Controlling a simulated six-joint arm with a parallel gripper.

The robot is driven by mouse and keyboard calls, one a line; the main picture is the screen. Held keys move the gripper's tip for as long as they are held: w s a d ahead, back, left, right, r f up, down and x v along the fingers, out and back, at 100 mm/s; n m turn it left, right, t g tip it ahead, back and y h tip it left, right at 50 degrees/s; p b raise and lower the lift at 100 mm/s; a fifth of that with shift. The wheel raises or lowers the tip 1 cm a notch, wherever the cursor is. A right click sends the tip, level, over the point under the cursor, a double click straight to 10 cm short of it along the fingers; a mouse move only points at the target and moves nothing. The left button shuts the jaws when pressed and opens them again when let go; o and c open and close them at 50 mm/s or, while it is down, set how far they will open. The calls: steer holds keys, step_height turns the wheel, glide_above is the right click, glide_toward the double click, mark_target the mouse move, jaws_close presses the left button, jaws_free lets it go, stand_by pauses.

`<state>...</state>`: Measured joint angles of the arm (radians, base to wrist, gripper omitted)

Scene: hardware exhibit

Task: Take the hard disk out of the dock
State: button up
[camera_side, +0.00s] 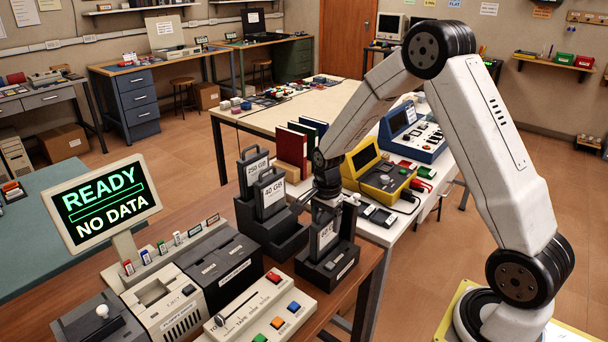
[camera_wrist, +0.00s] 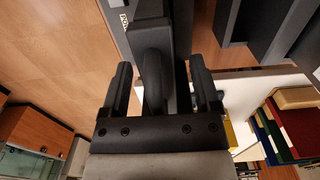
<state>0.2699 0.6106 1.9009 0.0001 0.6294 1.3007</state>
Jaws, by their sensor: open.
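The dark hard disk (camera_side: 326,236) with a pale label stands upright in the black dock (camera_side: 341,268) on the wooden bench. My gripper (camera_side: 327,208) is directly above it, pointing down, and hides the disk's top. In the wrist view my gripper (camera_wrist: 161,66) is open, with one finger on each side of the disk's dark handle (camera_wrist: 154,84). The seat of the disk in the dock is partly hidden in the wrist view.
Two more handled disks, one marked 250 GB (camera_side: 253,172), stand in black holders (camera_side: 277,236) just left. A screen (camera_side: 105,203) reads READY, NO DATA. A control panel (camera_side: 262,318) lies in front.

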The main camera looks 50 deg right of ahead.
stand_by(0.3)
jaws_close()
stand_by(1.3)
